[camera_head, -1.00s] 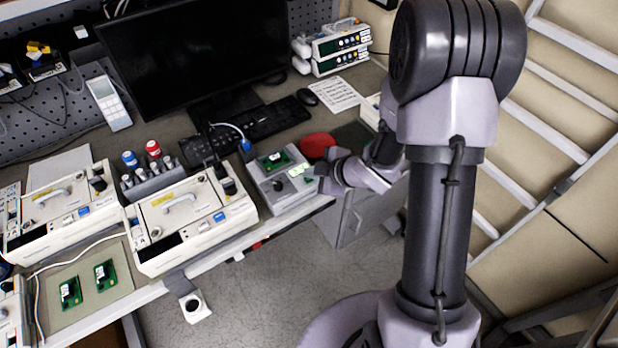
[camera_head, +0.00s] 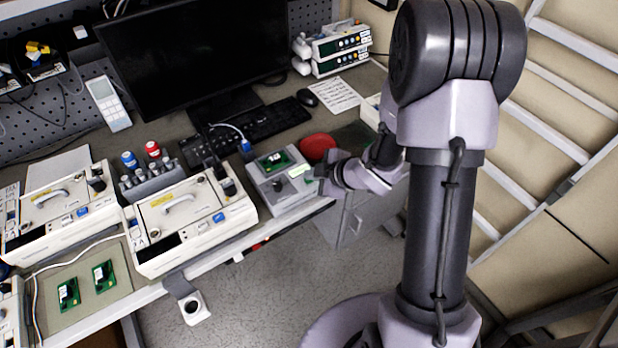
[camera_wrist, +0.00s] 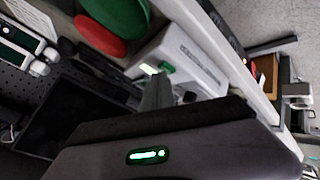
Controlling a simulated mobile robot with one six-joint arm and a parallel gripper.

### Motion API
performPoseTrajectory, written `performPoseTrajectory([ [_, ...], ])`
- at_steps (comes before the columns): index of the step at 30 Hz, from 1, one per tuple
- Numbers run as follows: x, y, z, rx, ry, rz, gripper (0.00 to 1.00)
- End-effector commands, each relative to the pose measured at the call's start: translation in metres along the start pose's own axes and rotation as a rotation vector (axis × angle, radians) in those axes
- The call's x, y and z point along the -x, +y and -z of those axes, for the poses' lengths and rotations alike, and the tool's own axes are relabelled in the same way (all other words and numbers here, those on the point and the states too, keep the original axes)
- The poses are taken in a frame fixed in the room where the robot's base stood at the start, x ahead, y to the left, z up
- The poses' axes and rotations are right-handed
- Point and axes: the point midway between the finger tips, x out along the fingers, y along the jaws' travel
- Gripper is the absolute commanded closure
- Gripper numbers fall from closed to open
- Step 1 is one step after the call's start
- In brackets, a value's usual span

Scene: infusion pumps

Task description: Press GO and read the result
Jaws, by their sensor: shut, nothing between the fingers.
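The grey tester (camera_head: 290,203) stands at the front edge of the bench with a green circuit board (camera_head: 274,161) on top. Its small display (camera_head: 299,171) is lit pale green; the text is too small to read. My gripper (camera_head: 322,182) is shut and empty at the tester's right front corner, close to the display. In the wrist view my fingers (camera_wrist: 158,92) are together in front of the tester (camera_wrist: 195,62), beside the lit display (camera_wrist: 149,69). The GO button cannot be made out, and contact cannot be told.
A red round dish (camera_head: 317,146) lies behind my gripper. Keyboard (camera_head: 265,118) and monitor (camera_head: 190,55) are behind. Two green boards lie on a mat (camera_head: 95,312) at front left.

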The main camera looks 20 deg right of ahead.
Motion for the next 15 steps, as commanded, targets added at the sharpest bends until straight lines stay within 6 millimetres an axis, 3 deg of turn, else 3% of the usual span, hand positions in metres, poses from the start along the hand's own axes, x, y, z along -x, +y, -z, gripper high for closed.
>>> performPoseTrajectory([
  [6, 0.0101, 0.0073, 0.0073, 0.0, 0.0, 0.0, 1.0],
  [15, 0.0098, 0.0071, 0.0072, 0.0, 0.0, 0.0, 1.0],
])
